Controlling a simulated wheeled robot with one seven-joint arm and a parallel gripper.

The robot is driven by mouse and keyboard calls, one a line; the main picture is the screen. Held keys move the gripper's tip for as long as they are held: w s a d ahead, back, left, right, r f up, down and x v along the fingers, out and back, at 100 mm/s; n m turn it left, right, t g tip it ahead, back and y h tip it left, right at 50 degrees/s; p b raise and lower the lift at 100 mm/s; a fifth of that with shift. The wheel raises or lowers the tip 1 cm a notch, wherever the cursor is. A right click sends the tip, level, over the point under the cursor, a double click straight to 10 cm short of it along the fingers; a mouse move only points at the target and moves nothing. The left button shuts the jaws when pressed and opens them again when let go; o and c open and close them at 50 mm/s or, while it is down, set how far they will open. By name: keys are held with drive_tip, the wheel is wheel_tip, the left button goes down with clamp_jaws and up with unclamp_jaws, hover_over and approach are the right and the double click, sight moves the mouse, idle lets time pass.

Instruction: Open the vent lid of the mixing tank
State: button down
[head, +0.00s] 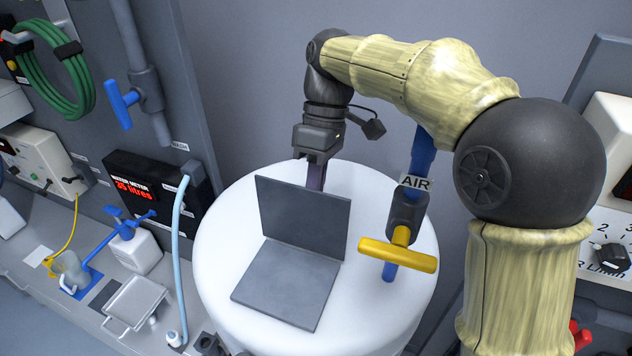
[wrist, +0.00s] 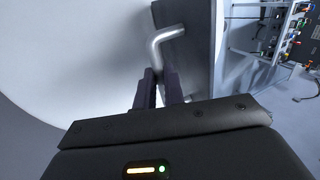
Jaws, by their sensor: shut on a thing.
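The white mixing tank (head: 225,240) stands in the middle of the head view. Its dark grey vent lid (head: 303,215) stands up steeply from the tank top, along one edge of a flat grey plate (head: 285,285). My gripper (head: 316,180) is behind the raised lid, and its fingertips are hidden there.
A blue AIR pipe with a yellow valve handle (head: 397,254) rises at the tank's right side, close to my arm. A pale blue hose (head: 177,250) and a water meter (head: 145,187) are at the left. A bench with a metal tray (head: 135,303) lies lower left.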

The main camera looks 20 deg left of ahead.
drive_tip(key=c, duration=1.5)
unclamp_jaws()
drive_tip(key=shift+s+a+f, duration=0.1)
drive_tip(key=shift+s+f, duration=0.05)
drive_tip(key=shift+b+v, duration=0.6)
drive_tip(key=shift+v, duration=3.15)
